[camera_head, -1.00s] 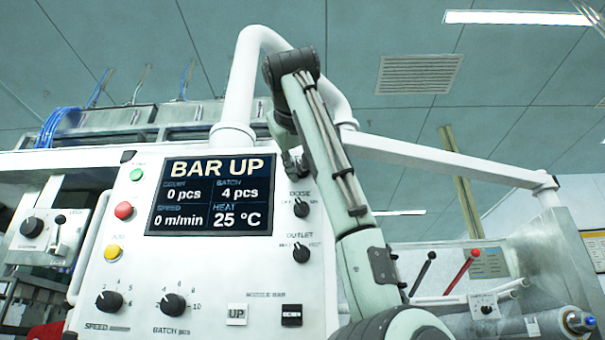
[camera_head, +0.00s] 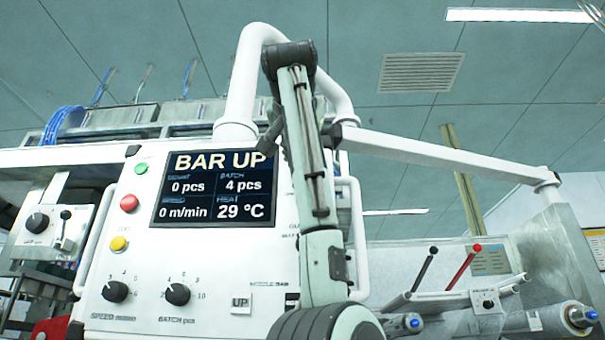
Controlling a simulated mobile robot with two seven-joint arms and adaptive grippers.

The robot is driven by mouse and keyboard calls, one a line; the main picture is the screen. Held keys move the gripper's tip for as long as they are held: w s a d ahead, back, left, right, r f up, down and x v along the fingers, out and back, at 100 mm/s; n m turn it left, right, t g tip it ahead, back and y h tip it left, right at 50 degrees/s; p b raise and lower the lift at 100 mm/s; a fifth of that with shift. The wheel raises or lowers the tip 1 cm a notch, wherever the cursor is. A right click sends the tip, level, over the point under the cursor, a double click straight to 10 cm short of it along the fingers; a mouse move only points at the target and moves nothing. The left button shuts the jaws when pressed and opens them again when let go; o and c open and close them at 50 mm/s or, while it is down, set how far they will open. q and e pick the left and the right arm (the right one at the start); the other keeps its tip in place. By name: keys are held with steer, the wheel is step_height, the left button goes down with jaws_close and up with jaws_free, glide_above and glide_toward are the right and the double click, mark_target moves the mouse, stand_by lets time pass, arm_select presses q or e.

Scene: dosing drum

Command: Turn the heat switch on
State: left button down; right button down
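The white control panel (camera_head: 190,240) fills the left middle of the head view. Its screen (camera_head: 218,188) reads BAR UP and HEAT 29 °C. I cannot make out a switch labelled for heat; my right arm covers most of the panel's right side. That arm rises from the bottom centre in front of the panel. A dark piece at the screen's upper right edge, beside the arm, may be part of my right gripper (camera_head: 270,137). Its fingers are not clear, so open or shut cannot be told. My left gripper is not in view.
Red and yellow buttons (camera_head: 119,243) and two dark knobs (camera_head: 177,294) sit on the panel. A left box carries another knob (camera_head: 37,222) and a lever. A white handle (camera_head: 357,235) stands right of my arm. Black and red levers (camera_head: 461,268) are farther right.

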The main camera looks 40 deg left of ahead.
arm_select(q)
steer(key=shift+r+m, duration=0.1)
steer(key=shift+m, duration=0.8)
arm_select(e)
steer(key=shift+w+r, duration=0.1)
steer(key=shift+r, duration=0.4)
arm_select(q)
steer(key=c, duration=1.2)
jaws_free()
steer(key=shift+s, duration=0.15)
arm_select(e)
steer(key=shift+d, duration=0.2)
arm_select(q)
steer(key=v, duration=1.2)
arm_select(e)
steer(key=shift+a, duration=0.15)
